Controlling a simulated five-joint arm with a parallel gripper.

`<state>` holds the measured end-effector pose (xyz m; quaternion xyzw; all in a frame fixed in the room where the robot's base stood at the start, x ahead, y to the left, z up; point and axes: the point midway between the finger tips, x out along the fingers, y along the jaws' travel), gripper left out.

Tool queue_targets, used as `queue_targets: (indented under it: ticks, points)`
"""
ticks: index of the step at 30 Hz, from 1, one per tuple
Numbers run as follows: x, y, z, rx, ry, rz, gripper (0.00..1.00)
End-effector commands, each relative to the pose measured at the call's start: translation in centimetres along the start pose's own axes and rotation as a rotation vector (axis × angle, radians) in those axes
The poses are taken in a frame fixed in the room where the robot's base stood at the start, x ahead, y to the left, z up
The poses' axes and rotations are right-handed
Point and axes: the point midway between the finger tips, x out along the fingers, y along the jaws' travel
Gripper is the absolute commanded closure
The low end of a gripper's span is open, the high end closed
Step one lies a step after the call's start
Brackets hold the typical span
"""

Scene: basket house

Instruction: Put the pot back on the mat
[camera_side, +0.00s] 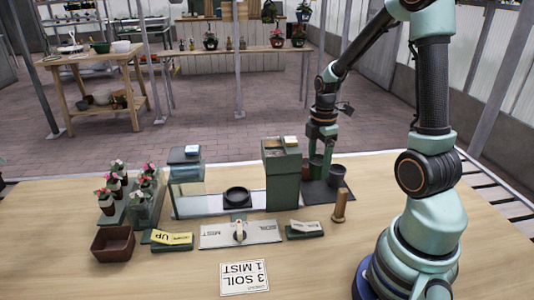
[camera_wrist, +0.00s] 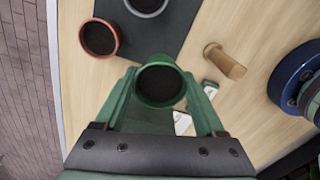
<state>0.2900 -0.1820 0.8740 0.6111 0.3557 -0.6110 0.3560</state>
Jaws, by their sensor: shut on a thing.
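My gripper (camera_wrist: 160,92) is shut on a green pot (camera_wrist: 159,84) filled with dark soil, one finger on each side of it. In the side view my gripper (camera_side: 320,148) is low over the far right of the table, among the pots. The dark mat (camera_wrist: 152,38) lies flat, and in the wrist view the held pot overlaps its lower edge. It also shows in the side view (camera_side: 318,196). I cannot tell whether the held pot touches anything below.
A wooden peg-like tool (camera_side: 340,206) stands right of the mat. A tall green dispenser box (camera_side: 282,178) stands close on the left. A black dish (camera_side: 237,196), a switch panel (camera_side: 240,233) and several potted flowers (camera_side: 117,181) are further left. The front table is clear around a sign (camera_side: 244,278).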

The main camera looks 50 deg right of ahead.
Motion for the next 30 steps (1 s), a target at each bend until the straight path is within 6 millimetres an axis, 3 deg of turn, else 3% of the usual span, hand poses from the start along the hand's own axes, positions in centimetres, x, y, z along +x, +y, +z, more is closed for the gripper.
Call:
queue_targets:
  ticks: [30]
  points:
    - [6.4, 0.0, 0.0, 0.000, 0.000, -0.002, 0.91]
